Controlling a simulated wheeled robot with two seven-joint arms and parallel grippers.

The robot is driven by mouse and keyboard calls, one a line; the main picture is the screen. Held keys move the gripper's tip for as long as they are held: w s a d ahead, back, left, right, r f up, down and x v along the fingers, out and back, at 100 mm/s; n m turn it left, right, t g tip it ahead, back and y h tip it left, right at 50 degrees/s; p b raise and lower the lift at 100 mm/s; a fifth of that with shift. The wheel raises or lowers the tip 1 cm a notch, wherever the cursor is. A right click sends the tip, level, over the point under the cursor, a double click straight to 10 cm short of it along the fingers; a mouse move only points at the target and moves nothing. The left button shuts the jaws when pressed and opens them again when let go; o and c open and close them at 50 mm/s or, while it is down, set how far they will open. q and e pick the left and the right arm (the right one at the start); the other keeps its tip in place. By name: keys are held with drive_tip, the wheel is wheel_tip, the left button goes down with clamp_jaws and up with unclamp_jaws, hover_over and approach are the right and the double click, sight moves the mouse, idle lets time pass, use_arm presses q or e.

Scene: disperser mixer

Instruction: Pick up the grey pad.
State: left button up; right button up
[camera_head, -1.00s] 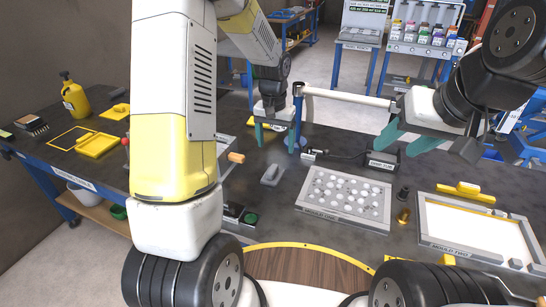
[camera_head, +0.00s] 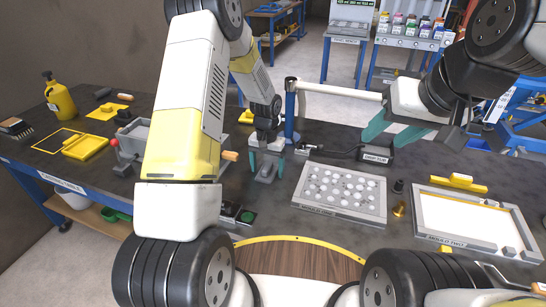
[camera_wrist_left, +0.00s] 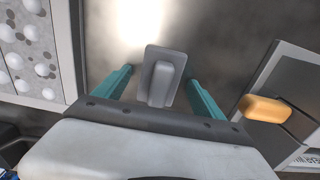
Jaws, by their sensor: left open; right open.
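The grey pad (camera_wrist_left: 163,66) is a flat rounded plate with a raised grip block. It lies on the dark table, and in the left wrist view it sits between the tips of my open left gripper (camera_wrist_left: 160,88), with a gap on each side. In the head view the pad (camera_head: 265,174) is partly covered by my left gripper (camera_head: 266,166), whose teal fingers are just above and around it. Whether the fingers touch the table cannot be told. My right gripper (camera_head: 408,134) is open and empty, high above the right side of the table.
The mould tray with white balls (camera_head: 340,192) lies right of the pad. A grey device with an orange handle (camera_wrist_left: 265,108) is close on the other side. A blue post (camera_head: 291,110) stands behind. A black box with a cable (camera_head: 377,158) is further right.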

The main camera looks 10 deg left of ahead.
sight(268, 168)
use_arm(q)
drive_tip(key=shift+f, duration=0.1)
drive_tip(key=shift+c, duration=0.4)
drive_tip(key=c, duration=1.4)
drive_tip(key=shift+r, duration=0.55)
drive_tip(key=r, duration=0.1)
drive_tip(key=s+r, duration=0.1)
drive_tip(key=shift+d+r, duration=0.25)
drive_tip(key=shift+r, duration=0.1)
drive_tip(key=s+d, duration=0.1)
drive_tip(key=s, duration=0.3)
drive_tip(key=s+d+r, duration=0.1)
drive_tip(key=s+d, duration=0.1)
drive_tip(key=s, duration=0.3)
drive_tip(key=s+d, duration=0.2)
drive_tip(key=s, duration=0.3)
drive_tip(key=shift+d+r, duration=0.15)
drive_tip(key=shift+d, duration=0.05)
drive_tip(key=shift+w, duration=0.1)
